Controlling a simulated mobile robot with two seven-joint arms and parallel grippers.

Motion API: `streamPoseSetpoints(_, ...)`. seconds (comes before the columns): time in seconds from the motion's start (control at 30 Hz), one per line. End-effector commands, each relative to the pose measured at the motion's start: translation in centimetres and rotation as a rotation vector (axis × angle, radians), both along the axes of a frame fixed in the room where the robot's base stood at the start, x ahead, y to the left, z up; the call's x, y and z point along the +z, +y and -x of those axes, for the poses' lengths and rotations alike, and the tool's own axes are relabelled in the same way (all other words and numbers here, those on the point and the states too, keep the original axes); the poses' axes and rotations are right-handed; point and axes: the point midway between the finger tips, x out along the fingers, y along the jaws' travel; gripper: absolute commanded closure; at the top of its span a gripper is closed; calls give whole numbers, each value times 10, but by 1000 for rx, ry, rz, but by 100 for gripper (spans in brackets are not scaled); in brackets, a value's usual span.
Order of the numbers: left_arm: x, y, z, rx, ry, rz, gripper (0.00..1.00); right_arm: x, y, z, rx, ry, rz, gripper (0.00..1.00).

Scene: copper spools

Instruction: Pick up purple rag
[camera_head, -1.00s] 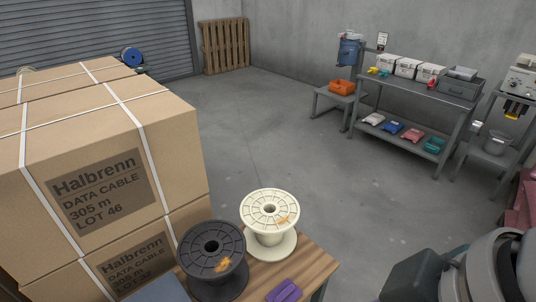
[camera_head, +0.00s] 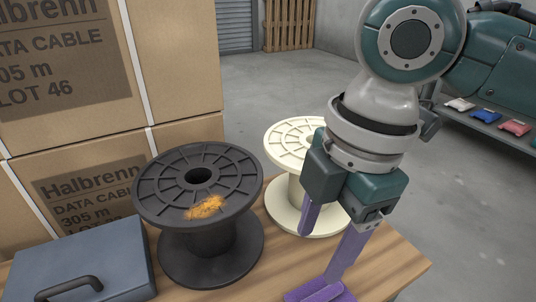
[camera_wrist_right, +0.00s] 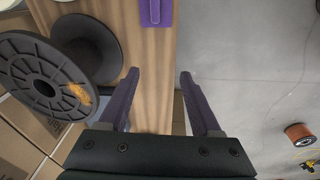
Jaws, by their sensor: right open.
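The purple rag (camera_head: 305,292) lies on the wooden bench at the bottom edge of the head view, cut off by the frame and partly behind a finger. It also shows at the top of the right wrist view (camera_wrist_right: 156,12), near the bench edge. My right gripper (camera_head: 319,256) has purple fingers, spread open and empty. In the right wrist view the open fingers (camera_wrist_right: 159,75) are apart, with the rag beyond their tips. I cannot tell whether a finger touches the rag. My left gripper is not in view.
A black spool (camera_head: 212,232) with an orange stain and a cream spool (camera_head: 290,140) stand on the bench (camera_head: 385,268). A blue-grey case (camera_head: 110,255) lies at left. Strapped cartons (camera_head: 185,70) rise behind. Open floor lies to the right.

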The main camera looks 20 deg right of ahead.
Motion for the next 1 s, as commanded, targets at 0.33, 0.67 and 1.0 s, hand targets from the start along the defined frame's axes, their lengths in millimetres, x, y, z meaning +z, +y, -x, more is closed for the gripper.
streamPoseSetpoints(0.33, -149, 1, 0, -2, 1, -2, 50, -122, -53, -25, 95, 49, 97, 35)
streamPoseSetpoints(0.67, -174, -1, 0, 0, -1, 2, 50, -148, -64, -28, 108, 67, 109, 35)
streamPoseSetpoints(1.0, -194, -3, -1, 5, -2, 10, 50, -189, -64, -30, 108, 65, 109, 35)
